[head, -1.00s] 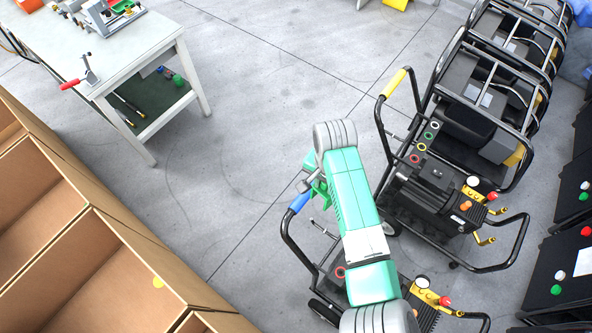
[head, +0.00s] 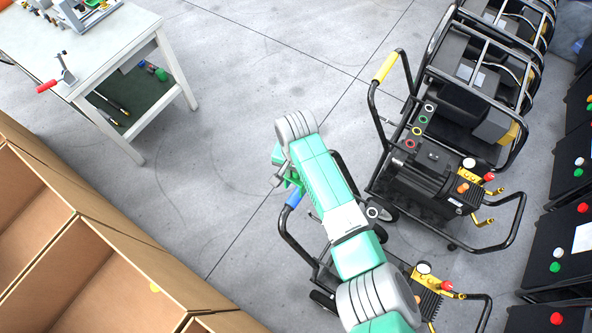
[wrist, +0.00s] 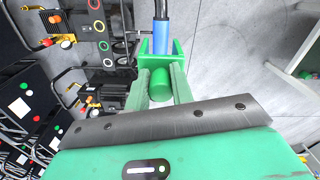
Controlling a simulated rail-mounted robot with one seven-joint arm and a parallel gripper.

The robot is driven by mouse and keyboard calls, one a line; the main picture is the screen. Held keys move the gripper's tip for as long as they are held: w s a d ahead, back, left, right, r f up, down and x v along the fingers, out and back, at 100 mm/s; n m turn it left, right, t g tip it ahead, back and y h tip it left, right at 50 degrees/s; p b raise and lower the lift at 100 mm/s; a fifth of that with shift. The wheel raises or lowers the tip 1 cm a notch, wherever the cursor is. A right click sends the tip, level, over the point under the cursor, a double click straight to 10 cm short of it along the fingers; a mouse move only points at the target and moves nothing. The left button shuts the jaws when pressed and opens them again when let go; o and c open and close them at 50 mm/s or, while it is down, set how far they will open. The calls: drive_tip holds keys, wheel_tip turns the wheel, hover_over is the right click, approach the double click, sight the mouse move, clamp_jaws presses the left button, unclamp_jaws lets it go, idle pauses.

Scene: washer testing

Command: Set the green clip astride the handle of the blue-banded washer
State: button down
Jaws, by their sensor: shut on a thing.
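The blue-banded washer (head: 318,264) is a black-framed cart, partly hidden under my arm. The blue band (head: 294,199) is on its raised handle; it also shows in the wrist view (wrist: 161,37). My gripper (wrist: 161,82) is shut on the green clip (wrist: 160,62), holding it by its round stem. In the wrist view the clip's two prongs point away from me, one each side of the blue band's near end. I cannot tell whether the clip touches or is seated on the handle. In the head view my gripper (head: 287,178) is just above the band.
A yellow-banded washer (head: 430,165) stands to the right, more carts behind it. Black boxes with coloured knobs (head: 565,255) line the right edge. A white workbench (head: 95,65) is upper left, cardboard boxes (head: 95,250) lower left. Floor between them is clear.

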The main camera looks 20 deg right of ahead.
sight(296, 180)
drive_tip(key=shift+f+b, duration=4.65)
drive_tip(key=shift+f, duration=1.75)
drive_tip(key=c, duration=1.1)
unclamp_jaws()
wheel_tip(296, 180, up, 8)
drive_tip(key=shift+f+p, duration=0.1)
drive_tip(key=shift+p, duration=0.55)
